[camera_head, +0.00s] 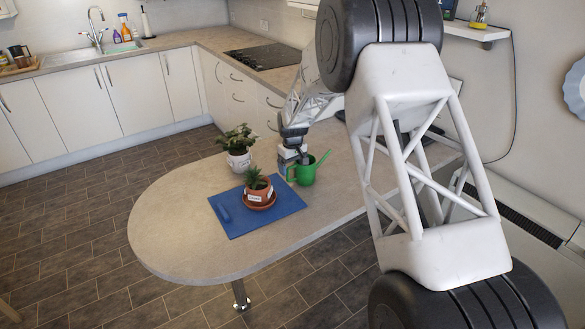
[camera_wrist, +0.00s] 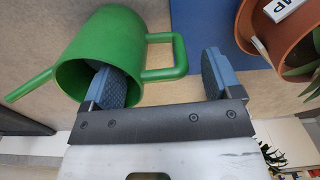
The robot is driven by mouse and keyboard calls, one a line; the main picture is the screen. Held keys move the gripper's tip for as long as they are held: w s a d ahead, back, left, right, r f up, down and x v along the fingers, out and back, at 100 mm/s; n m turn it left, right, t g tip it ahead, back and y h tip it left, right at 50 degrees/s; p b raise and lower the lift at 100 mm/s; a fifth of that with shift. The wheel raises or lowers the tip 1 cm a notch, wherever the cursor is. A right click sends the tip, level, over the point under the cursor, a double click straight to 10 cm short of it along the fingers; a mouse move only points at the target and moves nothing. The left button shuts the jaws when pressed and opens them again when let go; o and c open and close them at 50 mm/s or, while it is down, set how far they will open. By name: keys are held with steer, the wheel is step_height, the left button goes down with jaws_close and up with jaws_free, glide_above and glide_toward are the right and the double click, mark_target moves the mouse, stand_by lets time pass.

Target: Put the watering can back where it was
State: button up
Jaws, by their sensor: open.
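The green watering can (camera_head: 304,173) stands upright on the peninsula counter, just right of the blue mat, its spout pointing up and right. My gripper (camera_head: 293,152) is over the can from above, open and not closed on anything. In the wrist view the can (camera_wrist: 108,35) shows its open mouth, handle and spout. My gripper (camera_wrist: 160,78) has one finger at or inside the can's mouth and the other beyond the handle, so the handle lies between them. I cannot tell whether either finger touches the can.
A terracotta pot (camera_head: 254,192) with a small plant stands on a saucer on the blue mat (camera_head: 232,220). A white pot (camera_head: 239,160) with a leafy plant stands behind it. The rounded left end of the counter (camera_head: 165,225) is clear. A black hob (camera_head: 262,56) is farther back.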

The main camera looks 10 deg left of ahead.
step_height(320, 180, up, 12)
steer(key=shift+f, duration=0.25)
stand_by(0.3)
stand_by(0.8)
steer(key=s+d+r+m+t, duration=0.1)
steer(key=s+d+r+m, duration=0.1)
steer(key=s+d+r, duration=0.85)
steer(key=s+d+r+m, duration=0.2)
steer(key=s+d+r, duration=0.6)
steer(key=s+d, duration=0.5)
steer(key=s+d+f+m, duration=0.1)
steer(key=s+d, duration=0.3)
steer(key=s, duration=0.7)
steer(key=s+d+m+t, duration=0.1)
steer(key=s+d, duration=0.4)
steer(key=s, duration=0.6)
steer(key=s+d+f+m, duration=0.1)
steer(key=s+d+m, duration=0.2)
steer(key=s, duration=0.7)
steer(key=shift+s+d+f+t, duration=0.3)
steer(key=shift+s+d+f, duration=0.1)
steer(key=shift+d, duration=0.6)
